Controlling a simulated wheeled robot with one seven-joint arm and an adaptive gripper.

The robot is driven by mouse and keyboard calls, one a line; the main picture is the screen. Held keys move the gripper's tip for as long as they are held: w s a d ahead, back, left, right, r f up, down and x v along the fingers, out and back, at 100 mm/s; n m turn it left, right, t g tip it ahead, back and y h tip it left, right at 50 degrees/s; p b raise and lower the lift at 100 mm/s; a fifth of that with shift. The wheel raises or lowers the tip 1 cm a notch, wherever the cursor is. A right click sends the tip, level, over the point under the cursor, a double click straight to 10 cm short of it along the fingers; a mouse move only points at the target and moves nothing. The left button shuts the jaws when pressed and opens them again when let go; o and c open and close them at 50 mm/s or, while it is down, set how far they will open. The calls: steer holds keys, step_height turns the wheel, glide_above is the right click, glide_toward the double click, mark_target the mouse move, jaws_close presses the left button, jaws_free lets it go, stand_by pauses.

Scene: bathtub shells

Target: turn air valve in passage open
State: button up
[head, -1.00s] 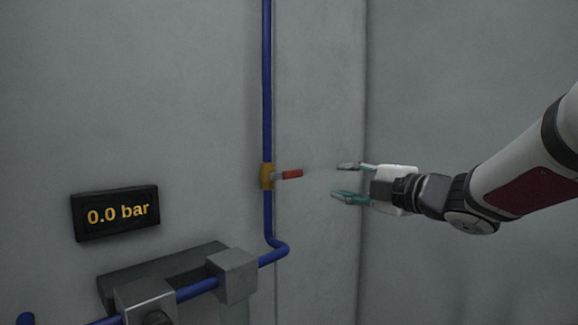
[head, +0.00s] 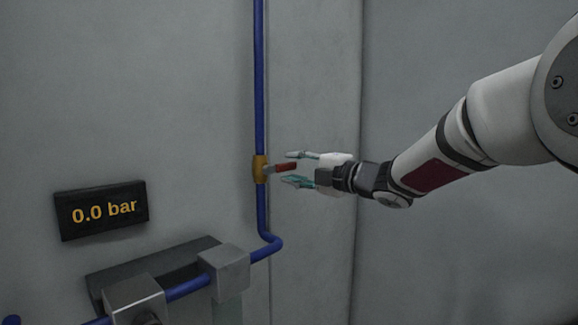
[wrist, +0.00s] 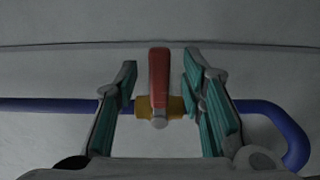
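The air valve has a brass body (head: 260,169) on a vertical blue pipe (head: 259,80). Its red handle (head: 285,167) sticks out to the right, across the pipe. In the wrist view the red handle (wrist: 159,78) stands between my two fingers, with a gap on both sides. My gripper (head: 296,168) is open, its fingertips above and below the handle's outer end in the head view. I cannot see it touching the handle. The brass body also shows in the wrist view (wrist: 176,106), behind the handle.
A black display (head: 101,210) on the wall at left reads 0.0 bar. Below, the blue pipe bends left through grey blocks (head: 224,270). A wall corner runs vertically just right of the valve. The space around the handle is otherwise clear.

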steer(key=shift+x, duration=1.15)
jaws_close()
steer(key=shift+f, duration=0.15)
steer(key=s+a+f+m+p, duration=0.4)
steer(key=s+f+m+p, duration=0.1)
steer(key=m, duration=1.3)
steer(key=shift+a+f+p, duration=0.3)
steer(key=shift+f+p, duration=0.35)
steer(key=shift+f, duration=0.1)
steer(key=shift+a, duration=0.1)
